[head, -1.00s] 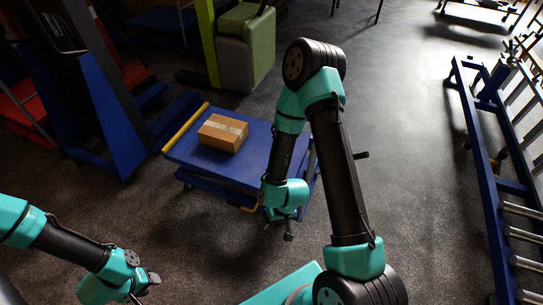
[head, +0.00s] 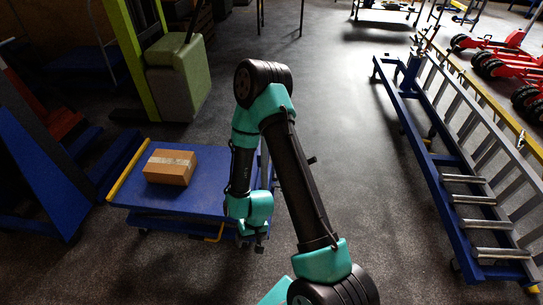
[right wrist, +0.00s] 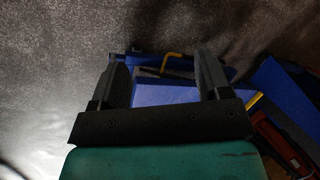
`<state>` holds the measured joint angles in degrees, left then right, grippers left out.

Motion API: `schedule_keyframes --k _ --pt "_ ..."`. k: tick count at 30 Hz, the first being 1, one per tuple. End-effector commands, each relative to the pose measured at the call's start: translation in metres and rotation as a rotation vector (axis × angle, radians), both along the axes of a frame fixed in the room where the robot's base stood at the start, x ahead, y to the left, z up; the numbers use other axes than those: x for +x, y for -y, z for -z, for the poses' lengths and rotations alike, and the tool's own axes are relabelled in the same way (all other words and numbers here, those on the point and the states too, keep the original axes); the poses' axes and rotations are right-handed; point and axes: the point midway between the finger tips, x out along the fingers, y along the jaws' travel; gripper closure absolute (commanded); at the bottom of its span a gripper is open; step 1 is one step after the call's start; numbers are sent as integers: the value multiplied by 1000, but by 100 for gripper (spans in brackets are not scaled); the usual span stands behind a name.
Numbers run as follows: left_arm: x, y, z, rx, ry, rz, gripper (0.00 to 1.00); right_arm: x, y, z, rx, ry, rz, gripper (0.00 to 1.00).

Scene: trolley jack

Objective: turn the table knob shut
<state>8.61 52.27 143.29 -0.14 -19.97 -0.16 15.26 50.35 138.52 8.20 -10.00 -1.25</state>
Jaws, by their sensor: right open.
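The lift table (head: 205,194) has a blue top and stands left of centre in the head view. Its blue top also shows between my fingers in the right wrist view (right wrist: 165,94). A bent yellow handle (head: 216,234) sits low on its near side and shows in the right wrist view (right wrist: 176,58). I cannot make out the knob; it may be hidden or too small. My right gripper (head: 261,243) hangs at the table's near right corner, pointing down. In the right wrist view its fingers (right wrist: 160,75) are apart with nothing held between them. My left gripper is out of view.
A brown taped box (head: 170,167) lies on the table top. A blue frame with metal rollers (head: 440,165) stands at the right. A green and grey machine (head: 178,80) stands behind the table. The floor between table and roller frame is clear.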

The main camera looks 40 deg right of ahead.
Motion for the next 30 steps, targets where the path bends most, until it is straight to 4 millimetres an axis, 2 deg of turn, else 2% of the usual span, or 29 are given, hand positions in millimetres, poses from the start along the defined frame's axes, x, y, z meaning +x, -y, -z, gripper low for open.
schedule_keyframes --k 1,3,8,17,23,30 --pt "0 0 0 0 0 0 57 -1 16 1 5 -37 75 30" --pt "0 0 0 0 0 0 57 -3 36 1 26 -97 181 30" --pt "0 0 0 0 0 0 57 -8 75 -3 113 -214 429 30" --pt "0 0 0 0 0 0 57 0 149 -31 399 -297 875 30" --pt "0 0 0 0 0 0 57 13 216 -64 643 -223 1130 30" --pt "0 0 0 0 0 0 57 14 318 -123 932 8 1345 30"
